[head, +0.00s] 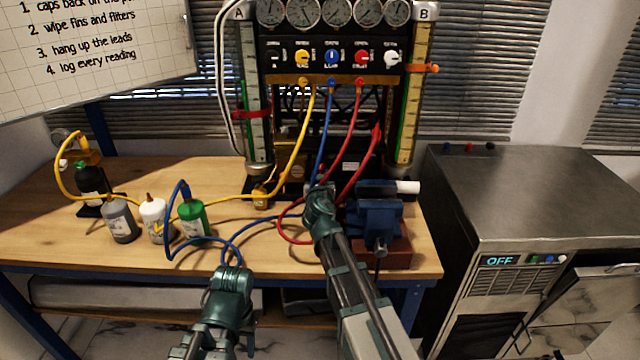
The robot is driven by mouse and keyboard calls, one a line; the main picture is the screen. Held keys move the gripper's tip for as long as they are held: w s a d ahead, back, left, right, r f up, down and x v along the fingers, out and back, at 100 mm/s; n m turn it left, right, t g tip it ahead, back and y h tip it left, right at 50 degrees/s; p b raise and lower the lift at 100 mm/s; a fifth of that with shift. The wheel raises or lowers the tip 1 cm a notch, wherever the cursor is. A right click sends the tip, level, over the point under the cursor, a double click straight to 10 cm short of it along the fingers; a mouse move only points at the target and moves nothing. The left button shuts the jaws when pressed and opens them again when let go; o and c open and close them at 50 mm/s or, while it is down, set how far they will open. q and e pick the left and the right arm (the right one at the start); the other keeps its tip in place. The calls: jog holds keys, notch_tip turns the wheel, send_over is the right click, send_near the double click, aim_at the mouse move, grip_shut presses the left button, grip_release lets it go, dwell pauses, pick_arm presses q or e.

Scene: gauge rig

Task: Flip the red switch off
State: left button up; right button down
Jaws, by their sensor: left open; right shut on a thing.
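The gauge panel (282,58) at the back of the bench has a row of coloured knobs, with a red one (361,57) right of the blue one. I cannot tell its setting. The machine at the right has a small control panel with a lit OFF display (500,260) and small coloured switches beside it, too small to read. My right gripper (319,192) is shut at the bench's middle, below the gauge panel, by the blue and red hoses; what it holds is hidden. My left gripper (233,271) is open at the bench's front edge, just below a blue hose loop.
Hoses hang from the gauge panel, including a blue hose (324,130) and a red hose (351,140). A blue vise (378,220) stands right of my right gripper. Grey (121,222), white (154,212) and green (191,219) bottles stand at the left. Bare bench lies at front left.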

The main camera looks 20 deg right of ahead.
jog(key=t+b, duration=0.1)
jog(key=b, duration=0.1)
jog(key=t+b, duration=0.1)
jog(key=b, duration=0.1)
jog(key=shift+f+h, duration=0.3)
jog(key=shift+f, duration=0.05)
jog(key=c, duration=0.7)
grip_release()
jog(key=shift+s, duration=0.1)
